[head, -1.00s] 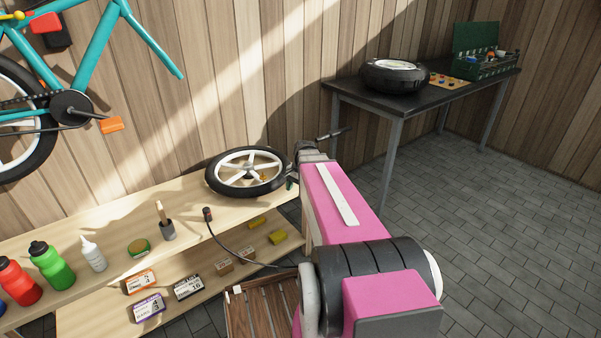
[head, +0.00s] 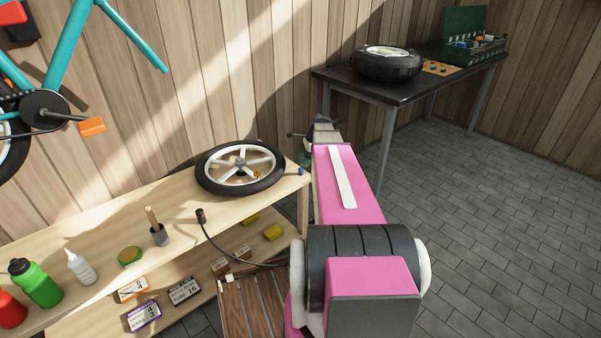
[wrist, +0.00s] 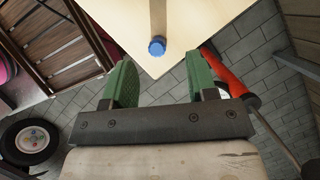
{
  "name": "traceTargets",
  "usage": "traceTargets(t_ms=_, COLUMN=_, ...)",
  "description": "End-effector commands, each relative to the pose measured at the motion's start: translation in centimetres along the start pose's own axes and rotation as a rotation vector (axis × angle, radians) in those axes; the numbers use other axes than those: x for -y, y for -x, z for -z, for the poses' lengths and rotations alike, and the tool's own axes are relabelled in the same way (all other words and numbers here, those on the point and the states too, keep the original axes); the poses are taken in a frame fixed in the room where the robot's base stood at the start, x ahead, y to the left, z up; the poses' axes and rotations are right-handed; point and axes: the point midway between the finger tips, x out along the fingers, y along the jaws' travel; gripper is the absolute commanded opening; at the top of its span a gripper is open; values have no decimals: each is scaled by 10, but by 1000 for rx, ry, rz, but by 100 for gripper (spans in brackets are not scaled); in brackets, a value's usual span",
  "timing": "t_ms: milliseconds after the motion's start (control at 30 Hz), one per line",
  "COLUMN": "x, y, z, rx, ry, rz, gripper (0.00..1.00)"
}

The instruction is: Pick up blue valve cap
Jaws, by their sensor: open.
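The blue valve cap (head: 300,171) sits on the right end of the light wooden bench, just right of the spoked wheel. In the wrist view the cap (wrist: 157,46) is near the bench corner, beyond and roughly between my fingertips. My gripper (wrist: 162,76) is open, with two green fingers apart and nothing between them. Grey floor shows between the fingers. In the head view my arm reaches past the bench end, and its wrist partly hides the gripper.
The spoked wheel (head: 240,167) lies flat beside the cap. A red object (wrist: 228,72) is right of my fingers in the wrist view. A slatted wooden crate (head: 258,310) stands in front of the bench. A black table (head: 400,85) is at the back right.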

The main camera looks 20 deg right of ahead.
Motion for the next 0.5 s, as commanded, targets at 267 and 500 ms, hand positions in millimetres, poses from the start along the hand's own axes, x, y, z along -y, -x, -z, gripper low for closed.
traceTargets(t_ms=267, x=-2, y=-21, z=2, rx=0, ry=1, rz=-1, gripper=52)
traceTargets(t_ms=500, x=-4, y=-51, z=3, rx=0, ry=1, rz=0, gripper=52)
